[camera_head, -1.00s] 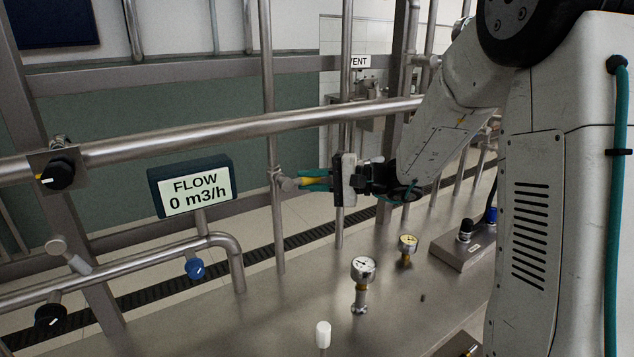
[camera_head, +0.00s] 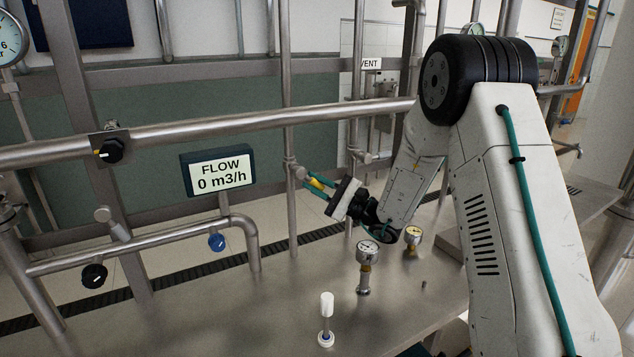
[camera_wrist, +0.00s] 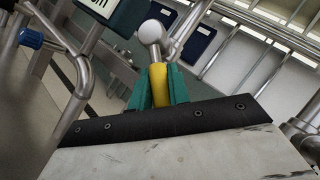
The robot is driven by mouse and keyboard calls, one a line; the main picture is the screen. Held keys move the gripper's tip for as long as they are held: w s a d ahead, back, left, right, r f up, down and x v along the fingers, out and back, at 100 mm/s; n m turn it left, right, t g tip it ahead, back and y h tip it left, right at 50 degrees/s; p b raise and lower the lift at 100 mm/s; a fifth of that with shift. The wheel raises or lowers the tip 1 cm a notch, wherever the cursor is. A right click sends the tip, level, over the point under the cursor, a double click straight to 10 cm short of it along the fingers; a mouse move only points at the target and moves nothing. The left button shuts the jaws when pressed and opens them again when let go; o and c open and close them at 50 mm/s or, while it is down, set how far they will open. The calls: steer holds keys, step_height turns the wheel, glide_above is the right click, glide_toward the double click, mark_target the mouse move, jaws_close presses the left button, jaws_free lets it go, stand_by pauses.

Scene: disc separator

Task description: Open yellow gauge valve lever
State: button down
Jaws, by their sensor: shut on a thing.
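The yellow gauge valve lever (camera_head: 318,184) sits between the two green fingers of my gripper (camera_head: 314,185). In the wrist view the lever (camera_wrist: 158,84) stands between the fingers (camera_wrist: 160,88), which are shut on it. The lever joins a round metal valve body (camera_wrist: 152,32) at its far end. In the head view this valve body (camera_head: 299,172) is on a vertical steel pipe (camera_head: 290,150). The gripper and lever slope down to the right from the valve. The fingers hide part of the lever.
A FLOW display reading 0 m3/h (camera_head: 217,172) is left of my gripper. A thick horizontal pipe (camera_head: 240,124) runs behind and above my gripper.

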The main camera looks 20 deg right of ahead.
mark_target(320, 188)
steer(key=shift+s+f+m+t, duration=0.1)
steer(key=shift+f+m+t, duration=0.15)
steer(key=shift+m+t, duration=0.05)
steer(key=c, duration=1.3)
jaws_free()
steer(key=shift+r, duration=0.1)
steer(key=v, duration=0.4)
steer(key=shift+s+d+f, duration=0.15)
steer(key=shift+d+f, duration=0.05)
steer(key=s+d, duration=0.2)
steer(key=d, duration=0.1)
steer(key=s+d, duration=0.5)
steer(key=d, duration=0.1)
steer(key=shift+s+d, duration=0.3)
steer(key=shift+s, duration=0.05)
